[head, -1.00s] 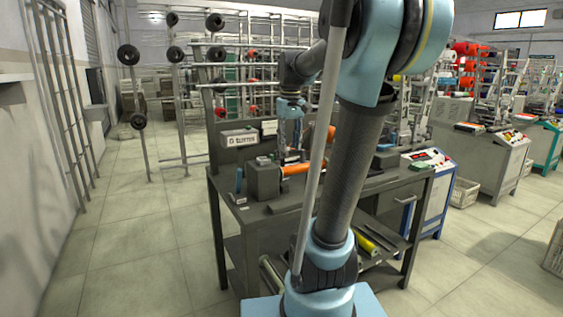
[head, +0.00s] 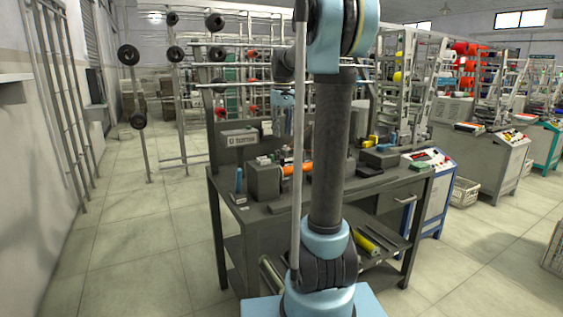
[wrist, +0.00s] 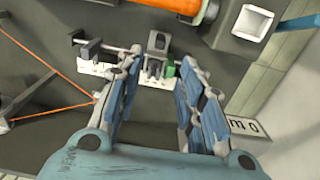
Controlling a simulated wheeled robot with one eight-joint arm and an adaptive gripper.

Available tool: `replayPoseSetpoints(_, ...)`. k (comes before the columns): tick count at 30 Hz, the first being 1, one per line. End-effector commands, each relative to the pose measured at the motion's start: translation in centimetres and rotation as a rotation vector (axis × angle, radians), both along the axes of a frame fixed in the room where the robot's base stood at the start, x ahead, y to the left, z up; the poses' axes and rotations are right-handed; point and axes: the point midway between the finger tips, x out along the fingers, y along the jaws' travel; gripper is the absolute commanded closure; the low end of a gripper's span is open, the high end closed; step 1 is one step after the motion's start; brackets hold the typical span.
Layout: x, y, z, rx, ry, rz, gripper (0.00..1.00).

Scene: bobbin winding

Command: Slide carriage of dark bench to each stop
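The dark bench (head: 255,212) stands ahead in the head view, its middle hidden behind my arm. My gripper (wrist: 161,60) is open in the wrist view, with two blue-grey fingers apart and nothing held between them. Past the fingertips, a small grey block, seemingly the carriage (wrist: 157,41), sits on a thin rod by a white-marked plate. A green piece (wrist: 170,70) is at its right, near the right fingertip. Another dark block (wrist: 90,48) sits farther left on the rod. I cannot tell whether a finger touches anything. In the head view, my gripper (head: 283,118) hangs over the bench's back part.
An orange cylinder (wrist: 180,8) lies beyond the rod, next to a grey block with a square white opening (wrist: 254,22). Orange thread (wrist: 50,113) runs at the left. A lettered plate (wrist: 245,124) is at the right. A grey box (head: 264,182) stands on the bench's left.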

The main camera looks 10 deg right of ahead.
Motion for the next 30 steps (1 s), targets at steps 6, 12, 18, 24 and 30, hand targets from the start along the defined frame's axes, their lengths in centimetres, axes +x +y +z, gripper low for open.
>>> replayPoseSetpoints(6, 0.0, 0.0, -3.9, 0.0, 0.0, 0.0, 0.65)
replayPoseSetpoints(12, 0.0, 0.0, -7.4, 0.0, 0.0, 0.0, 0.65)
replayPoseSetpoints(18, 0.0, 0.0, -10.5, 0.0, 0.0, 0.0, 0.65)
replayPoseSetpoints(24, -0.1, 0.0, -12.3, 0.0, 0.0, -0.001, 0.65)
replayPoseSetpoints(30, -0.1, 0.0, -12.8, 0.0, 0.0, -0.001, 0.65)
